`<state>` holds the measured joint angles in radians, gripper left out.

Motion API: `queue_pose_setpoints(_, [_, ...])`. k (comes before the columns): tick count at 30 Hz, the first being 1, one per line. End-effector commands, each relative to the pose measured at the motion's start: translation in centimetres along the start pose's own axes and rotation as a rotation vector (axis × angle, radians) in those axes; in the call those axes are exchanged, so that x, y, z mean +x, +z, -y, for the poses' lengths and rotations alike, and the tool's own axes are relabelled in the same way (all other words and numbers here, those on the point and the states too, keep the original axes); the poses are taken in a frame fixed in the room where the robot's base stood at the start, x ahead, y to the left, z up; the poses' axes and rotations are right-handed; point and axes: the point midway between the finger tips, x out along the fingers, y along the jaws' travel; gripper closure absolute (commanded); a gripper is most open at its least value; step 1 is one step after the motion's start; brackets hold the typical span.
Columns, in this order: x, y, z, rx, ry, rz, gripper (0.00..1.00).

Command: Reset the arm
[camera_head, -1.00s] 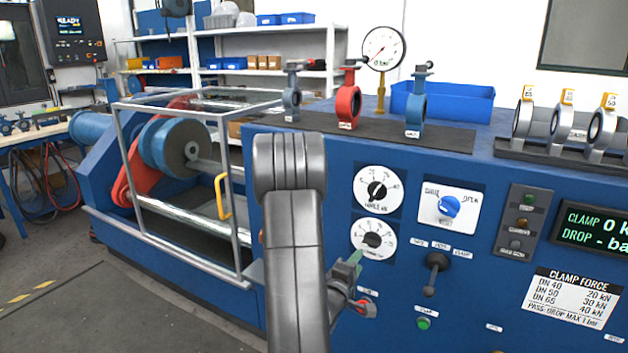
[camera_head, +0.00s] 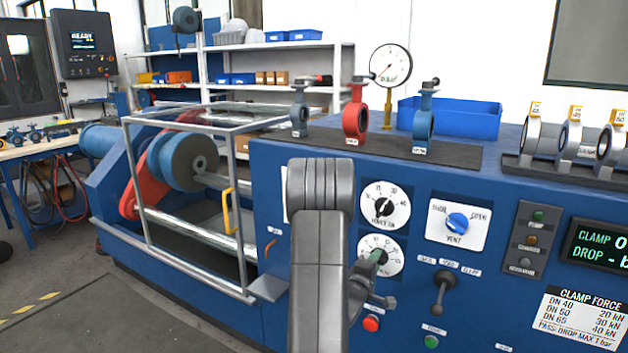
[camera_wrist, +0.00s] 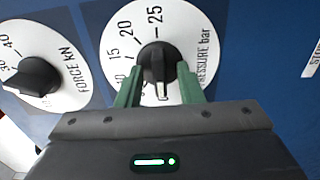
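My gripper (camera_wrist: 158,88) has two green fingers spread apart, one on each side of the black knob (camera_wrist: 157,62) of the pressure dial (camera_wrist: 188,30) in the wrist view. A gap shows between each finger and the knob, so the gripper looks open; whether the tips touch the panel is unclear. In the head view, my gripper (camera_head: 376,258) is in front of the white pressure dial (camera_head: 393,262) and hides part of it. My grey arm covers the panel left of it.
The force dial (camera_head: 385,204) sits just above the pressure dial. A vent knob (camera_head: 457,223), a black lever (camera_head: 443,285) and a red button (camera_head: 371,324) are close by. Small valves (camera_head: 356,112) stand on the bench top. A cage frame (camera_head: 190,122) stands at left.

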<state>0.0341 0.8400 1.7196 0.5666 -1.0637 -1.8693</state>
Motion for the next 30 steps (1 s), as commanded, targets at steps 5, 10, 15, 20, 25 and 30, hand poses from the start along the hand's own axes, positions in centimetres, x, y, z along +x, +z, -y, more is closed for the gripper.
queue_pose_setpoints(5, [-1.0,-0.1,-0.1,-0.017,0.000,-0.001,0.66])
queue_pose_setpoints(10, [-3.7,-0.1,0.1,-0.018,-0.002,-0.003,0.66])
queue_pose_setpoints(15, [-7.1,-0.2,0.1,-0.017,-0.002,-0.004,0.66])
queue_pose_setpoints(20, [-10.4,-0.2,0.1,-0.018,-0.003,-0.005,0.66])
queue_pose_setpoints(25, [-13.8,-0.2,0.1,-0.019,-0.003,-0.005,0.66])
queue_pose_setpoints(30, [-10.6,0.1,0.0,-0.014,0.002,0.005,0.66])
